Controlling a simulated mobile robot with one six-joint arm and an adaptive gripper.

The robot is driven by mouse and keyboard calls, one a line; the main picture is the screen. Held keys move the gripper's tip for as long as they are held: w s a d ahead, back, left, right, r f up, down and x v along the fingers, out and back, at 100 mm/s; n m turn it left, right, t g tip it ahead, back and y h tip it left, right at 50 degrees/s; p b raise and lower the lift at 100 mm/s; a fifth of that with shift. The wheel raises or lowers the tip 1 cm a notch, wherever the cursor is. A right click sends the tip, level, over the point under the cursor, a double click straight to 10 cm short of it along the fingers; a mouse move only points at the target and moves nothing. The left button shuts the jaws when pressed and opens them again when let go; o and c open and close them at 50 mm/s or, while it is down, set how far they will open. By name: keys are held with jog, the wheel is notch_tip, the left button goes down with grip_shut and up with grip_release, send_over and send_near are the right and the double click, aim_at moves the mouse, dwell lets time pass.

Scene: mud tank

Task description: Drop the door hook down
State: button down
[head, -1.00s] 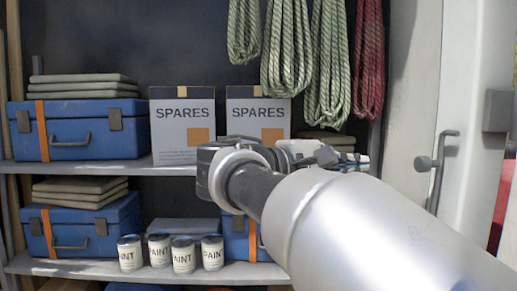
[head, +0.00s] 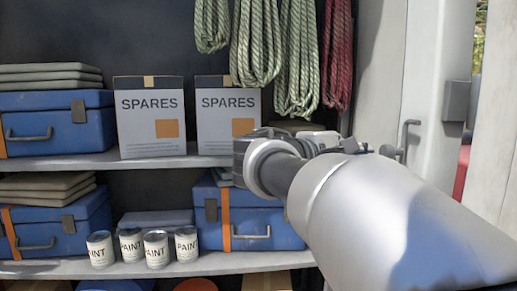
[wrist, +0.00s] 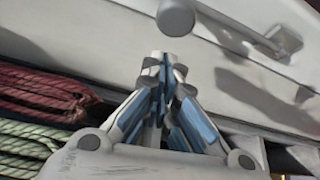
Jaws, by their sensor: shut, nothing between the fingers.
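The door hook (head: 408,138) is a thin grey bent rod with a round knob on the pale door post, at the right in the head view. My arm hides its lower part there. In the wrist view the grey round knob (wrist: 176,17) is at the top centre, with a rod (wrist: 240,25) running right to a mount on the pale panel. My gripper (wrist: 160,62) is shut and empty, its fingertips just below the knob in the picture. I see a gap between them in the picture, but cannot tell the depth. In the head view my forearm largely hides the gripper.
Coiled green ropes (head: 257,45) and a red rope (head: 338,50) hang left of the post; ropes also lie close at the wrist view's left. Shelves (head: 110,160) hold blue cases, spares boxes and paint cans. A grey block (head: 456,100) juts from the post.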

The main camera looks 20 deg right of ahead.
jog(key=shift+s+a+r, duration=0.15)
jog(key=shift+s+a, duration=0.05)
jog(key=shift+s, duration=0.65)
jog(key=shift+s+b, duration=0.15)
jog(key=shift+b, duration=0.35)
